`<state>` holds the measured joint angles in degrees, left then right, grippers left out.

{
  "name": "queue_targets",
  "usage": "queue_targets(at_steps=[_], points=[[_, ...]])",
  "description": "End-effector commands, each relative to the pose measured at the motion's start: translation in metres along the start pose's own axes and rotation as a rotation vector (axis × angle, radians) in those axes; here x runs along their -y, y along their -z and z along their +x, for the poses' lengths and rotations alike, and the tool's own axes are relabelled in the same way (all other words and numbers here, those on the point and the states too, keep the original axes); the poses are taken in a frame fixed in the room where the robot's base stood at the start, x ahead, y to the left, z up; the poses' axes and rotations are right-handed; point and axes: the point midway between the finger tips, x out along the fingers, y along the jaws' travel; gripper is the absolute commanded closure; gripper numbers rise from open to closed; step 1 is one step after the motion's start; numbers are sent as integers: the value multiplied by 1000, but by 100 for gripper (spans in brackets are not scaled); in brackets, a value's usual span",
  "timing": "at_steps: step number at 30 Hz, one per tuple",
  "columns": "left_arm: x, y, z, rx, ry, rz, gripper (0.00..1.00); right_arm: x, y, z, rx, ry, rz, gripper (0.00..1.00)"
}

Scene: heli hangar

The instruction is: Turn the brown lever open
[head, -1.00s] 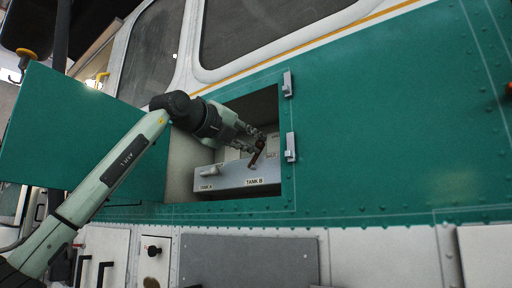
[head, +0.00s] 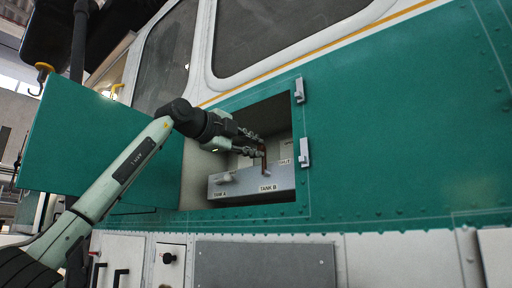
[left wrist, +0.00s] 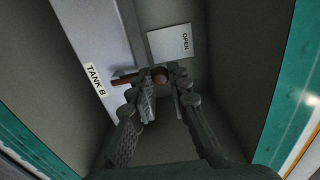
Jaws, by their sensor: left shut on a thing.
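The brown lever (head: 265,162) stands near upright above the TANK B label (head: 268,188), inside the open recess in the teal panel. My left gripper (head: 256,145) reaches in from the left and is shut on the lever's upper end. In the left wrist view the lever's round brown knob (left wrist: 160,76) sits between the two fingertips (left wrist: 162,84), and its shaft (left wrist: 126,80) runs left toward the TANK B label. A plate marked OPEN (left wrist: 171,43) is just beyond the fingers. My right gripper is not in view.
A pale handle (head: 225,178) is above the TANK A label (head: 220,194), left of the brown lever. The recess walls surround my gripper closely. The open teal door (head: 90,145) hangs at left, behind my forearm. Two latches (head: 304,152) line the right edge.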

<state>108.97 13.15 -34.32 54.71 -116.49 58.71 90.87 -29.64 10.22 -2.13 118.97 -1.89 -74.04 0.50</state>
Motion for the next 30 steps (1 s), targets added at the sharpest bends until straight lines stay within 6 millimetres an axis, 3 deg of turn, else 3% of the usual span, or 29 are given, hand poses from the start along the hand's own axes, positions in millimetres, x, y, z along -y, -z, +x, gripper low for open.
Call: queue_targets(at_steps=[15,16,20,30], points=[[1,-2,-1,2,2,-19,100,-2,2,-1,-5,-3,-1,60],[1,-3,-1,2,2,-19,79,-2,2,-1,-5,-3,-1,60],[0,-2,0,2,2,-18,63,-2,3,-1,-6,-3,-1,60],[0,-2,-3,1,1,-16,62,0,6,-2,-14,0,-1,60]])
